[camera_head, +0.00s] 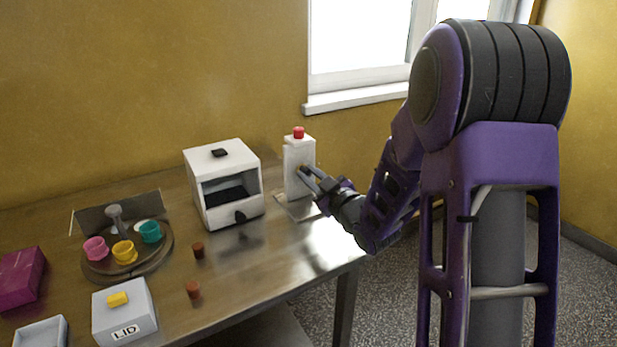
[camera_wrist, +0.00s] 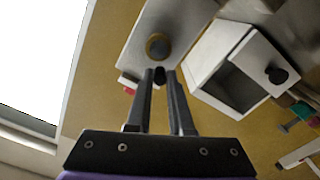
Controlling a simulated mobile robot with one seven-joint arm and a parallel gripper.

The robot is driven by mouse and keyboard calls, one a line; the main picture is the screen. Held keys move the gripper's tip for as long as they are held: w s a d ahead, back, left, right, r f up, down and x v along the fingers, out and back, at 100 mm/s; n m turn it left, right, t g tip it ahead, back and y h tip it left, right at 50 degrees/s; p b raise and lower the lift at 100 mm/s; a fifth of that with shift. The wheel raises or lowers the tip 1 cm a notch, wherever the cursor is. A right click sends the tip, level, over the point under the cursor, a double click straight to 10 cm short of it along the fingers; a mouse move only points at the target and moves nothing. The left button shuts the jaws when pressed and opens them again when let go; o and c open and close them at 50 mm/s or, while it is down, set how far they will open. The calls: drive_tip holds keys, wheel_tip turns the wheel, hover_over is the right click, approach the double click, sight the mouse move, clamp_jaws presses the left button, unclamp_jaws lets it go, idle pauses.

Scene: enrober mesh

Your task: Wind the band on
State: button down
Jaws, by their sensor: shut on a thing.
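A white upright unit (camera_head: 297,152) with a red button (camera_head: 298,132) on top stands at the right of the table. The wrist view shows a round brass-coloured fitting (camera_wrist: 158,46) on its face. My gripper (camera_head: 306,175) is at this face, its fingers shut on a small dark piece (camera_wrist: 159,80) just below the fitting. Whether that piece joins the fitting cannot be told. No band can be made out clearly.
A round turntable (camera_head: 150,262) with pink, yellow and teal cups stands at the left. A grey box marked LID (camera_head: 124,312), a magenta box (camera_head: 22,276) and two small brown pieces (camera_head: 198,250) lie nearer the front. The table's right front is clear.

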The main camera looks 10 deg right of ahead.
drive_tip(key=shift+d+m, duration=0.1)
drive_tip(key=shift+m, duration=0.4)
drive_tip(key=c, duration=0.8)
unclamp_jaws()
